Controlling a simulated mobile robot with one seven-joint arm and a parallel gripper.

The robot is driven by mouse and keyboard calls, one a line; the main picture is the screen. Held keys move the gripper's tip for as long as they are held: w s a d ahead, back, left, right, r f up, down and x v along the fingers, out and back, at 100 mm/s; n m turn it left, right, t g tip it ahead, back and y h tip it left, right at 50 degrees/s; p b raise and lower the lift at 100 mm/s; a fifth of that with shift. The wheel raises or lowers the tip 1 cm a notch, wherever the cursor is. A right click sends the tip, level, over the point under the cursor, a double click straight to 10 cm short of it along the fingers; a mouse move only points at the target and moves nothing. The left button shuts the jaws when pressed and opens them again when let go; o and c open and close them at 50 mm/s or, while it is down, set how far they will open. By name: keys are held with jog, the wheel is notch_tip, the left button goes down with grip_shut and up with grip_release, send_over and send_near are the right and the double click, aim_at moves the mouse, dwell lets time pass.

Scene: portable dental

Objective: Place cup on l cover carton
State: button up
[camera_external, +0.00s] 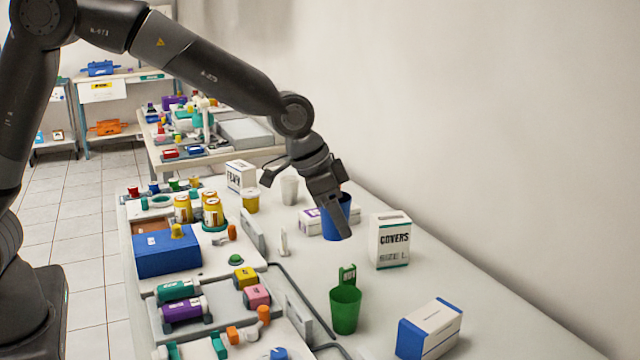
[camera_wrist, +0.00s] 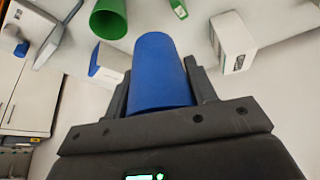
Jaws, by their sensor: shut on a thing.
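My gripper (camera_external: 342,218) is shut on the blue cup (camera_external: 337,217), with its fingers on either side of the cup. In the wrist view the blue cup (camera_wrist: 160,72) fills the space between the fingers. Whether the cup is clear of the table is hard to tell. The L covers carton (camera_external: 390,246) is a white box marked "COVERS SIZE L", upright on the table to the right of the cup and apart from it. A white carton (camera_wrist: 232,42) at the upper right of the wrist view looks like it.
A green cup (camera_external: 345,309) and a blue-and-white box (camera_external: 430,330) stand nearer the camera. A white box with a purple mark (camera_external: 312,222) lies beside the blue cup. A white cup (camera_external: 290,190) stands behind. The table's right side is bare beside the wall.

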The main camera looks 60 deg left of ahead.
jog(key=w+r, duration=0.7)
jog(key=w, duration=0.2)
send_over(391, 219)
jog(key=s, duration=0.2)
jog(key=shift+n+y, duration=0.3)
jog(key=shift+n, duration=0.1)
jog(key=f, duration=0.7)
jog(key=shift+a, duration=0.2)
jog(key=shift+f, duration=2.05)
jog(key=o, duration=0.9)
jog(key=shift+f, duration=0.1)
jog(key=shift+o, duration=0.2)
